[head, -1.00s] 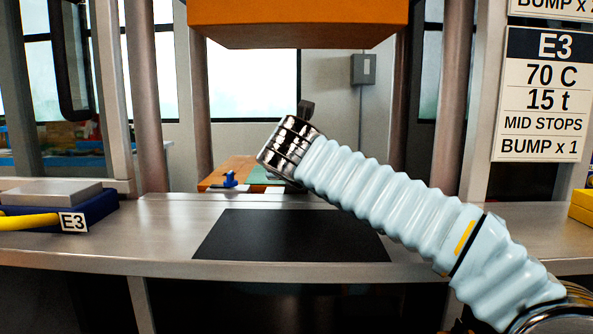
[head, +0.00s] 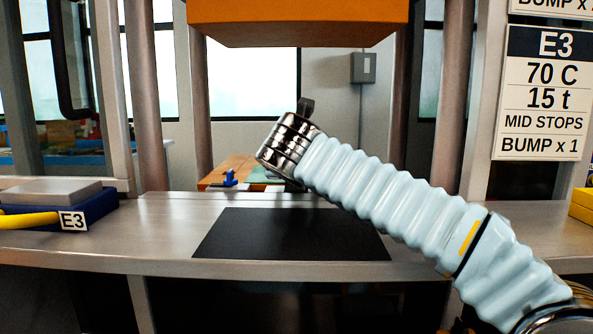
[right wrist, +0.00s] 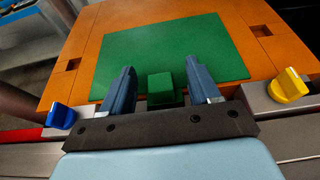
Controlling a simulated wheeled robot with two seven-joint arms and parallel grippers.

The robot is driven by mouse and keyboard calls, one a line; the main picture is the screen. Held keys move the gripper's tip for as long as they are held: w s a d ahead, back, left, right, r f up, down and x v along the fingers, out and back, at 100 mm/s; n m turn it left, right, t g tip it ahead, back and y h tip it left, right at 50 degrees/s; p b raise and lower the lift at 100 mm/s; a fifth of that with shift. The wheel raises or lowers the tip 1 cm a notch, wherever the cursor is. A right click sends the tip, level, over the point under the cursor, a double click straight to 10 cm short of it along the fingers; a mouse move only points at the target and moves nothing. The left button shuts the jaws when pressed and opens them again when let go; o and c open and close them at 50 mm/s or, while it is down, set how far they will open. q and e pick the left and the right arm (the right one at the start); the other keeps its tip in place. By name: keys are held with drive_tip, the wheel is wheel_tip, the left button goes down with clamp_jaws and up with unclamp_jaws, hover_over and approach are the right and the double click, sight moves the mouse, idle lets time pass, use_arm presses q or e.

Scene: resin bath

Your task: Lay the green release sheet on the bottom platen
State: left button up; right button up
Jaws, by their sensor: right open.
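The green release sheet (right wrist: 165,45) lies flat on an orange slab (right wrist: 265,60) in the right wrist view, with orange showing around its far and side edges. A sliver of green (head: 262,174) shows behind my wrist in the head view. A small green block (right wrist: 160,87) stands at the sheet's near edge. My right gripper (right wrist: 158,67) is open, its two blue-grey fingers on either side of the block with gaps visible. Its fingers are hidden behind my wrist in the head view. My left gripper is not in view.
A blue knob (right wrist: 61,116) and a yellow knob (right wrist: 287,87) flank the gripper. An orange block (head: 295,22) hangs above between steel columns (head: 145,110). A black mat (head: 290,235) lies bare on the steel bench (head: 150,235). A blue box (head: 95,208) labelled E3 sits left.

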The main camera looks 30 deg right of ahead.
drive_tip(key=v, duration=1.2)
drive_tip(key=shift+s+r, duration=0.1)
drive_tip(key=shift+s+a+r, duration=0.15)
drive_tip(key=shift+s+a, duration=0.05)
drive_tip(key=shift+s, duration=0.2)
